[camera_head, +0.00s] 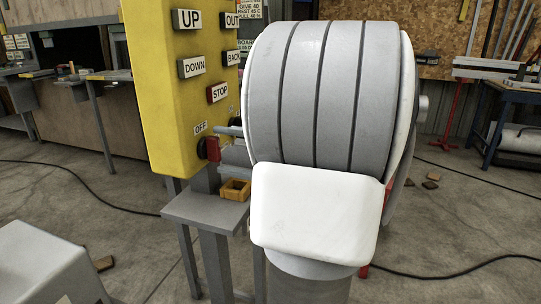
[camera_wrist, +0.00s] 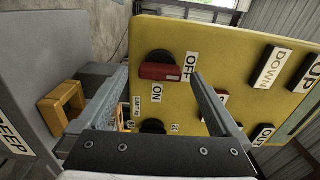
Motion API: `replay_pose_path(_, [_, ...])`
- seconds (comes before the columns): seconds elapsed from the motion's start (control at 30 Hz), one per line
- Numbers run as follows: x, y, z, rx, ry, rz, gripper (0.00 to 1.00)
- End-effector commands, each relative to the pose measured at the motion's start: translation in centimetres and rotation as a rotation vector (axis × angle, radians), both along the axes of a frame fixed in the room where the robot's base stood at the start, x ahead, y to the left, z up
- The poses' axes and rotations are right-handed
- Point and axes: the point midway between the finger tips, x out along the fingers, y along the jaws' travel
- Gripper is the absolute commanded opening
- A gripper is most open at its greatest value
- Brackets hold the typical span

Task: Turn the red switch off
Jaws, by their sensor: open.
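The red switch (camera_head: 213,149) sits low on the yellow control panel (camera_head: 160,90), just under its OFF label. In the wrist view the red switch (camera_wrist: 160,72) is a red bar on a round black base, with OFF to its right and ON below it. The bar's right end faces the OFF label; I cannot tell its setting for sure. My gripper (camera_head: 232,141) is open in front of the panel, close to the switch. In the wrist view my gripper (camera_wrist: 158,76) has one finger on each side of the switch; I cannot tell whether either touches it.
A small yellow-orange open frame (camera_head: 235,190) lies on a grey shelf (camera_head: 195,212) below the switch. A black knob (camera_wrist: 153,127) and several labelled buttons are on the panel. My arm hides much of the head view's middle. A black cable (camera_head: 450,272) crosses the floor.

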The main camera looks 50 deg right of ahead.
Motion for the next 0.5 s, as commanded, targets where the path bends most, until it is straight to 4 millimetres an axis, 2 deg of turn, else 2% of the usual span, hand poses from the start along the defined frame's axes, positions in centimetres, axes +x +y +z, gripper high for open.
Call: replay_pose_path(0.5, [-11.3,-4.8,0.1,0.000,0.000,-0.006,1.00])
